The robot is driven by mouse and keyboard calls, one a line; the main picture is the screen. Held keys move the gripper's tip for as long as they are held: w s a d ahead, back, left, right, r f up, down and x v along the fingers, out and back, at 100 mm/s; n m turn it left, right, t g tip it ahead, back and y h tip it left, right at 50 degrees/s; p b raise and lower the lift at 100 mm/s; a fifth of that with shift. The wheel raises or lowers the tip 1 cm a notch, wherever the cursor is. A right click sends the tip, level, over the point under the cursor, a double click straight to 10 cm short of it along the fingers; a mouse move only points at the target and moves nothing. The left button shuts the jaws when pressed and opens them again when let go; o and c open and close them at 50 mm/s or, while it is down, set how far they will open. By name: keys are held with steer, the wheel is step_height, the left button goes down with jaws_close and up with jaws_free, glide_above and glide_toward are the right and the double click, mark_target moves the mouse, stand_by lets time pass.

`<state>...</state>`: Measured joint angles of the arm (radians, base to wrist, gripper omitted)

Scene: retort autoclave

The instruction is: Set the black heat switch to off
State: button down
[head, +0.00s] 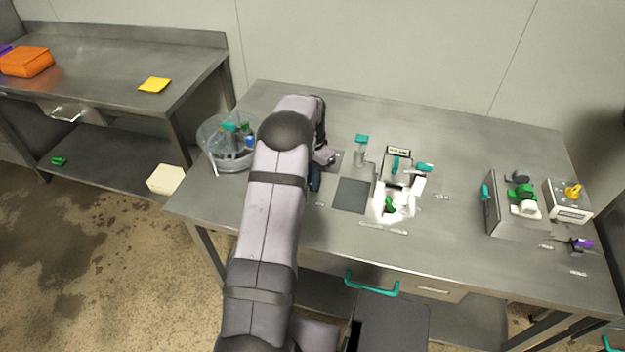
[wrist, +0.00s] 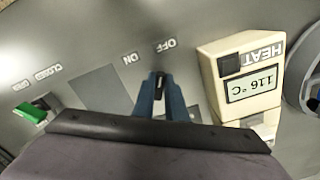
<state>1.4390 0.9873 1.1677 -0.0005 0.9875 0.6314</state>
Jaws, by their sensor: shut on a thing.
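My gripper (wrist: 159,88) shows in the wrist view with its two blue fingers closed around the small black heat switch (wrist: 160,77). Only a narrow dark strip of the switch shows between the fingertips. The fingers stand just below the printed OFF label (wrist: 166,46), with the ON label (wrist: 131,58) to their left. I cannot tell which way the switch is set. In the head view my gripper (head: 315,178) is low over the left part of the table, and the switch is hidden there.
A cream HEAT box (wrist: 250,72) reading 116 °C stands right of the fingers. A green handle (wrist: 30,112) lies left, near OPEN and CLOSED labels. In the head view, a clear round vessel (head: 226,142) stands left of my arm and a lit fixture (head: 397,185) stands right.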

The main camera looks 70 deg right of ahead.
stand_by(0.3)
steer(key=c, duration=1.8)
jaws_free()
steer(key=shift+r, duration=0.15)
steer(key=shift+r+b, duration=0.95)
steer(key=shift+r, duration=2.6)
